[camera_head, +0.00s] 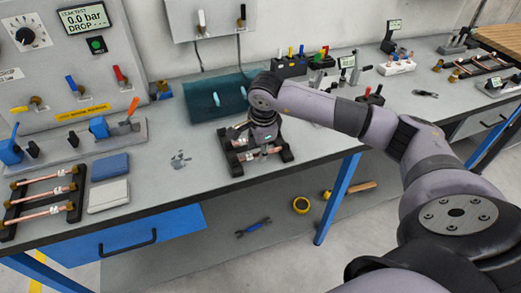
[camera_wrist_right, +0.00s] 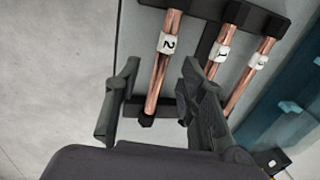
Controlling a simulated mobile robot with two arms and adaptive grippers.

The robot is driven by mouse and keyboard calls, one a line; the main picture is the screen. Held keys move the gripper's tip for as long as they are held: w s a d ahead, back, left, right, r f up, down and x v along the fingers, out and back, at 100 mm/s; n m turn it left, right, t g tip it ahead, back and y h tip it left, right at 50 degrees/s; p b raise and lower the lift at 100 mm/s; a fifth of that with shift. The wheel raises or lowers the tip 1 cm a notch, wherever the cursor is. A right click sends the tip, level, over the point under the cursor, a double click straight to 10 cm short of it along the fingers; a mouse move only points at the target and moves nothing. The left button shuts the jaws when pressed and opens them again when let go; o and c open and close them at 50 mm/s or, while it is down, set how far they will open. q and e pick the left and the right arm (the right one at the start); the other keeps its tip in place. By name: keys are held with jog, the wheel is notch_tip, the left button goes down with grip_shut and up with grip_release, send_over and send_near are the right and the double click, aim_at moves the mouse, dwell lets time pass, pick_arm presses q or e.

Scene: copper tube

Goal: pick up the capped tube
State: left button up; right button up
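A black rack (camera_head: 286,154) stands on the bench below my right gripper (camera_head: 262,142), and it fills much of the right wrist view (camera_wrist_right: 185,8). It holds copper tubes with white number labels. The tube labelled 2 (camera_wrist_right: 159,75) has a black cap-like end (camera_wrist_right: 147,121). My right gripper (camera_wrist_right: 160,80) is open, with one finger on each side of that tube and visible gaps between. The tube labelled 1 (camera_wrist_right: 233,20) and another tube (camera_wrist_right: 247,80) lie to its right. The right finger hides part of them. My left gripper is not in view.
Another black rack with copper tubes (camera_head: 45,197) is at the left, beside blue and white pads (camera_head: 108,195). Tool holders (camera_head: 290,67) stand behind my right arm. The bench's front edge is close to the rack.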

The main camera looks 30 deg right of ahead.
jog(key=shift+w+f, duration=0.2)
jog(key=shift+f, duration=0.65)
grip_shut()
